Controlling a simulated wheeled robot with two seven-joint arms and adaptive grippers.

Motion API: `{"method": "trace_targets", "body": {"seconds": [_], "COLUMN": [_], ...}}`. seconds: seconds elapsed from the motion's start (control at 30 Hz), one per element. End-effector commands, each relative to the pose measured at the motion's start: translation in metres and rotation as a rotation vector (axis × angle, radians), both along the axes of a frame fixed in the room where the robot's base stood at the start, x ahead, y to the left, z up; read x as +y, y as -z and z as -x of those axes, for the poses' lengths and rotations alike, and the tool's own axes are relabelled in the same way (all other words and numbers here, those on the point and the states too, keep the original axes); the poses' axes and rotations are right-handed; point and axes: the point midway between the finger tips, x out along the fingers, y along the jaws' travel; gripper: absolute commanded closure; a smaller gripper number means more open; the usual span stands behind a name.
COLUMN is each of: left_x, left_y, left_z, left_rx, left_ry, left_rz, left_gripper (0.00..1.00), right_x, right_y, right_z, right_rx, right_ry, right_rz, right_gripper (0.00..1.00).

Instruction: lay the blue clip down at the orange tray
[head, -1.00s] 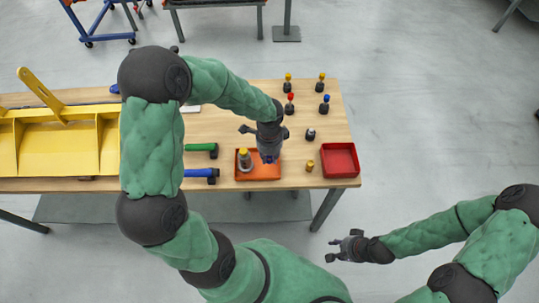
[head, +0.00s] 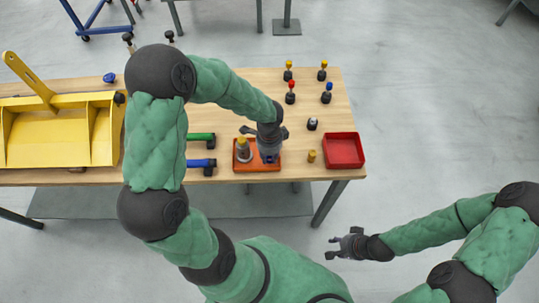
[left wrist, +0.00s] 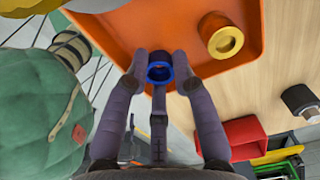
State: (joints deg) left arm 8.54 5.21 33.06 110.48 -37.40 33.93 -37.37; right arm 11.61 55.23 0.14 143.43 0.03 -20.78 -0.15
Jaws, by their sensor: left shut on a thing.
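My left gripper (head: 268,155) is over the right part of the orange tray (head: 258,168). In the left wrist view its two fingers (left wrist: 158,62) are shut on the blue clip (left wrist: 160,73), which shows as a blue ring with a dark middle. The orange tray (left wrist: 170,22) fills the top of that view behind the clip. I cannot tell whether the clip touches the tray. A grey piece with a yellow top (head: 243,149) stands in the tray's left part. My right gripper (head: 346,243) is open and empty, off the table at the lower right.
A red tray (head: 344,164) is at the table's right end. Several colour-topped pieces stand behind. Green (head: 201,138) and blue (head: 201,163) handled pieces lie left. A yellow bin (head: 55,140) is at far left.

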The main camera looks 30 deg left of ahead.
Motion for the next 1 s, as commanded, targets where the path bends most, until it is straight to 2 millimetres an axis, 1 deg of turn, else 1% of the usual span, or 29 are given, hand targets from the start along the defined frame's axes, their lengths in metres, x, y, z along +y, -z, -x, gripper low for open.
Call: {"method": "trace_targets", "body": {"seconds": [0.17, 0.2, 0.27, 0.3, 0.6, 0.7, 0.77, 0.87, 1.0], "left_x": [0.000, 0.000, 0.000, 0.000, 0.000, 0.000, 0.000, 0.000, 0.000], "left_y": [0.000, 0.000, 0.000, 0.000, -0.001, -0.005, -0.011, -0.027, -0.055], "left_z": [0.000, 0.000, 0.000, 0.000, 0.000, 0.000, 0.000, -0.001, -0.001], "left_rx": [0.000, 0.000, 0.000, 0.000, 0.000, -0.001, -0.002, -0.004, -0.006], "left_ry": [0.000, 0.000, 0.000, 0.000, 0.000, 0.000, 0.000, -0.002, 0.000], "left_rz": [0.000, 0.000, 0.000, 0.000, 0.000, 0.000, -0.001, -0.001, -0.001], "left_gripper": [1.00, 0.68, 0.51, 0.46, 0.46, 0.46, 0.46, 0.46, 0.46], "right_x": [0.000, 0.000, 0.000, 0.000, 0.000, 0.000, 0.000, 0.000, 0.000], "right_y": [-0.001, -0.001, -0.001, -0.001, 0.000, 0.000, 0.000, 0.000, 0.000], "right_z": [0.000, 0.000, 0.000, 0.000, 0.000, 0.000, 0.000, 0.000, 0.000], "right_rx": [0.000, 0.000, 0.000, 0.000, 0.000, 0.000, 0.000, 0.000, 0.000], "right_ry": [0.000, 0.000, 0.000, 0.000, 0.000, 0.000, 0.000, 0.000, 0.000], "right_rz": [0.000, 0.000, 0.000, 0.000, 0.000, 0.000, 0.000, 0.000, 0.000], "right_gripper": [0.63, 0.63, 0.63, 0.63, 0.63, 0.63, 0.63, 0.63, 0.63]}}
